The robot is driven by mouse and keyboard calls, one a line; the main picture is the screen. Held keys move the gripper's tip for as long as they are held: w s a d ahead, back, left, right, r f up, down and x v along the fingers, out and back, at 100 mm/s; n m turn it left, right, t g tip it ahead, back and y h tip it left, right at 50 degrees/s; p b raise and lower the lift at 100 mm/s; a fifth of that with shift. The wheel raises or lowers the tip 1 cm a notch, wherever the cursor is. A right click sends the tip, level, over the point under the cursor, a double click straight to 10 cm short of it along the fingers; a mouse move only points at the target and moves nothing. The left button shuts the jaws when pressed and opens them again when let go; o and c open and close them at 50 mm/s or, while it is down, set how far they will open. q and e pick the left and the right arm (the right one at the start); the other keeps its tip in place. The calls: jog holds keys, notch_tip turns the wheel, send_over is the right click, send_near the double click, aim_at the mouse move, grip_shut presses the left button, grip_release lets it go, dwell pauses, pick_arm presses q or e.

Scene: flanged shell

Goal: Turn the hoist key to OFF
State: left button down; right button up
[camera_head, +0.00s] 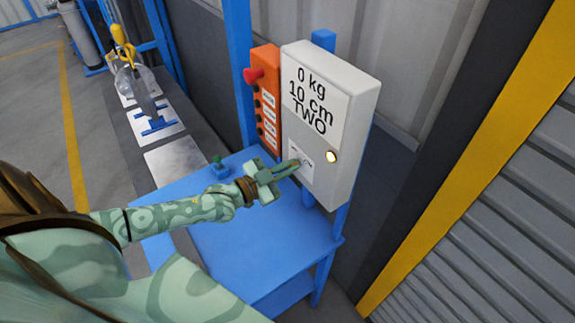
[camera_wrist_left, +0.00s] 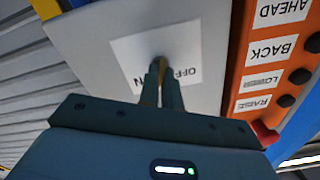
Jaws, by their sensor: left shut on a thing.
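The light grey control box (camera_head: 358,100) stands on a blue post and shows "0 kg 10 cm TWO" on its front. Below that is a small white key label (camera_head: 295,150). In the left wrist view the label (camera_wrist_left: 194,42) shows upside down, with "OFF" and an "N" readable beside the fingers. My left gripper (camera_head: 299,162) reaches this label from the left, its fingertips (camera_wrist_left: 160,66) shut on the hoist key at the label's middle. The fingers hide the key, so I cannot tell which way it points. My right gripper is not in view.
A lit lamp (camera_head: 331,156) sits right of the label. An orange button panel (camera_head: 268,60) with a red stop knob (camera_head: 253,75) adjoins the box's left side. A blue table (camera_head: 265,235) lies below. A yellow-edged shutter stands at right.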

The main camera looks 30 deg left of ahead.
pick_arm(q)
jog(key=shift+w+a+n+p, duration=0.1)
jog(key=shift+n+p, duration=0.4)
jog(key=shift+n, duration=3)
jog(key=shift+a+n+p, duration=0.1)
jog(key=shift+n+p, duration=0.4)
jog(key=shift+n, duration=3)
jog(key=c, duration=1.6)
grip_release()
jog(key=b+v, duration=0.1)
jog(key=v, duration=1.5)
